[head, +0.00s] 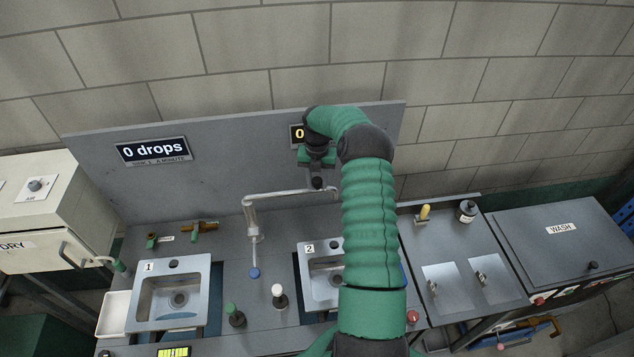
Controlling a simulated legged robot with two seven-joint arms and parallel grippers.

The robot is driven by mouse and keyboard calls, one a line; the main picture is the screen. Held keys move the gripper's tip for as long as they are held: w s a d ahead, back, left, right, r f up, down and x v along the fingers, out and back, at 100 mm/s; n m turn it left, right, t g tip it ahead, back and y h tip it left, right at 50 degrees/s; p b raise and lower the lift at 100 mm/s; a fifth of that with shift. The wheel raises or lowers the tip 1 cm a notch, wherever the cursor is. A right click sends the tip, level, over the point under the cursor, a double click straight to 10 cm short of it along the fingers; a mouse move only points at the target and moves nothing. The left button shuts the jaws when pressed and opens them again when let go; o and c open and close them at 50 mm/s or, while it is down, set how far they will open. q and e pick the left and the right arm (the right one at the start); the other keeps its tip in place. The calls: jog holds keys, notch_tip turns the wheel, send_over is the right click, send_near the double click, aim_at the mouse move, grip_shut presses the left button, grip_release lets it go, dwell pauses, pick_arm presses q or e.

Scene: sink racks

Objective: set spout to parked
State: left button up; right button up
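The spout (290,195) is a pale metal pipe. It rises from its base between the two basins and reaches right, over the back of basin 2 (308,275). A small dark knob (317,183) stands on the spout's right part. My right arm reaches up across the view and bends left at the back panel. My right gripper (317,170) is just above the dark knob, pointing down; I cannot tell whether it touches it or how far its fingers are apart. My arm hides the right part of basin 2. My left gripper is not in view.
Basin 1 (143,300) is at the left, beside a white tray (113,314). Green and white-topped knobs (279,296) stand at the front. A blue-tipped lever (254,272) hangs below the spout's base. The back panel (235,165) rises close behind my gripper.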

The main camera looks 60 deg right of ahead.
jog(key=o, duration=0.4)
jog(key=shift+d, duration=0.1)
jog(key=shift+r, duration=0.15)
notch_tip(320, 180, up, 8)
jog(key=b, duration=0.4)
jog(key=shift+w, duration=0.1)
notch_tip(320, 180, up, 8)
jog(key=shift+r, duration=0.1)
jog(key=shift+d, duration=0.1)
